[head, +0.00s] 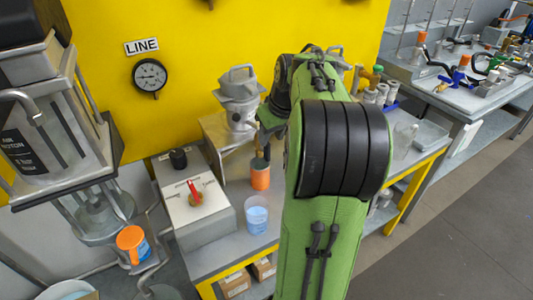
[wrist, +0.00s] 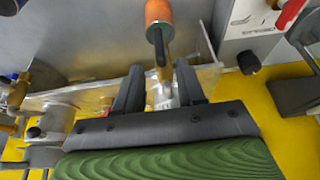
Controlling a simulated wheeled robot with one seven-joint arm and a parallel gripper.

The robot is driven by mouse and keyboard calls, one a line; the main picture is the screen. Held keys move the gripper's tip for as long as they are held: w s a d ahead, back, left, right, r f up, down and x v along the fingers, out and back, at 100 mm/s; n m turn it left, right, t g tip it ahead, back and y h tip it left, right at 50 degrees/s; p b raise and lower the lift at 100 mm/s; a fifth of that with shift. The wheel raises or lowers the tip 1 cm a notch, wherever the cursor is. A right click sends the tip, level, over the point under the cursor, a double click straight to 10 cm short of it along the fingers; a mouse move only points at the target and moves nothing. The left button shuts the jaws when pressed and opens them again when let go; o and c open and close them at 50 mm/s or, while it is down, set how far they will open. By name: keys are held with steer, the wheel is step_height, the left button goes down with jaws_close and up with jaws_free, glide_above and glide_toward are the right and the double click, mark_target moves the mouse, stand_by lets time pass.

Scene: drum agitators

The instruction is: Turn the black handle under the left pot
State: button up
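The left pot (head: 239,88), grey with a lid handle, stands against the yellow wall on a pale box-like stand. A second grey pot (head: 335,60) is to its right, mostly behind my arm. My gripper (wrist: 159,66) has its two dark fingers spread, in front of the left pot's lower part. In the wrist view a brass-and-dark stem and a pale fitting show between the fingers; I cannot tell whether the fingers touch them. A small black knob (wrist: 34,132) shows at the other pot in the wrist view.
An orange container (head: 260,177) and a clear cup of blue liquid (head: 256,216) stand on the bench before the stand. A grey control box (head: 200,208) with a red switch is left of them. A pressure gauge (head: 149,75) hangs on the wall.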

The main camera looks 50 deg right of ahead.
mark_target(267, 151)
steer(key=b+x, duration=0.1)
steer(key=x, duration=0.5)
steer(key=shift+b, duration=0.4)
jaws_close()
